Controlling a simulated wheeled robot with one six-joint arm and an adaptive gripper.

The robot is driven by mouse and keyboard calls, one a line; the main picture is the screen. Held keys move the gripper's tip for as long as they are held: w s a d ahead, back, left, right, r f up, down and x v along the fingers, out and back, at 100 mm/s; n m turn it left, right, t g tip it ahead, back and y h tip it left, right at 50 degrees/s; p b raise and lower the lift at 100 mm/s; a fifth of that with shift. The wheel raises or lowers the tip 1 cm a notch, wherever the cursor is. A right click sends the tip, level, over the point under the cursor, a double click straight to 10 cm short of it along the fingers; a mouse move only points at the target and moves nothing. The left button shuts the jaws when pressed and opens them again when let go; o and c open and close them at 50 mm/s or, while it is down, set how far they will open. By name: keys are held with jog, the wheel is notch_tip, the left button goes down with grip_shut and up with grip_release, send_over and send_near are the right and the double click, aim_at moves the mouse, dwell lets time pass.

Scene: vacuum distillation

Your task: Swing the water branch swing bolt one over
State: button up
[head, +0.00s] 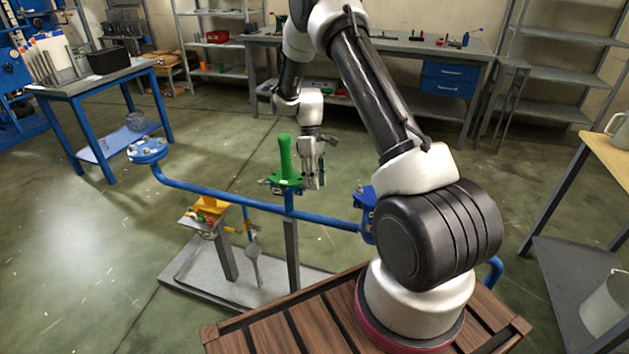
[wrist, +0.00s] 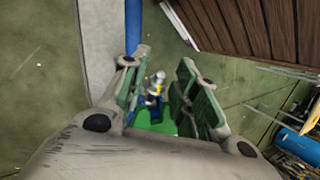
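A blue water pipe (head: 240,200) runs across the middle of the head view, with a green upright handle (head: 286,158) on a green fitting (head: 284,182). My gripper (head: 315,178) points down just right of this handle, close to the fitting. In the wrist view, my gripper (wrist: 160,88) is open, its two green-padded fingers apart. A small bolt (wrist: 154,86) with a metal end and a yellow band shows between the fingers, with visible space on its right. Green and blue parts lie below it. I cannot tell whether the left finger touches it.
A blue flange (head: 147,151) ends the pipe at left, and a blue bracket (head: 363,207) sits at right, partly behind my arm. A blue-legged table (head: 95,80) is at back left.

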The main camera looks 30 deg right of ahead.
jog(key=v, duration=1.1)
jog(key=shift+w+r, duration=0.15)
jog(key=shift+r, duration=0.25)
jog(key=shift+d, duration=0.35)
jog(key=c, duration=0.5)
jog(key=shift+m, duration=0.7)
jog(key=d, duration=0.1)
jog(key=s+d, duration=0.1)
jog(key=d, duration=0.1)
jog(key=d+r, duration=0.1)
jog(key=d, duration=0.1)
jog(key=shift+s+d+r, duration=0.15)
jog(key=shift+s+d, duration=0.1)
jog(key=shift+s, duration=0.15)
grip_shut()
jog(key=s+a+f+m+t+y, duration=0.1)
jog(key=s+f+m+t+y, duration=0.25)
jog(key=m, duration=0.55)
jog(key=s+f+m+t+y, duration=0.15)
jog(key=s+m+t, duration=0.25)
jog(key=s+m, duration=0.45)
jog(key=w+a+f+m+t+h, duration=0.1)
jog(key=w+a+f+m, duration=0.1)
jog(key=f+m, duration=0.3)
jog(key=w+a+f+m+t, duration=0.1)
jog(key=w+f+m, duration=0.3)
jog(key=m, duration=0.4)
jog(key=shift+w+a+f+m+h, duration=0.4)
jog(key=shift+a+f, duration=0.15)
jog(key=shift+f, duration=0.1)
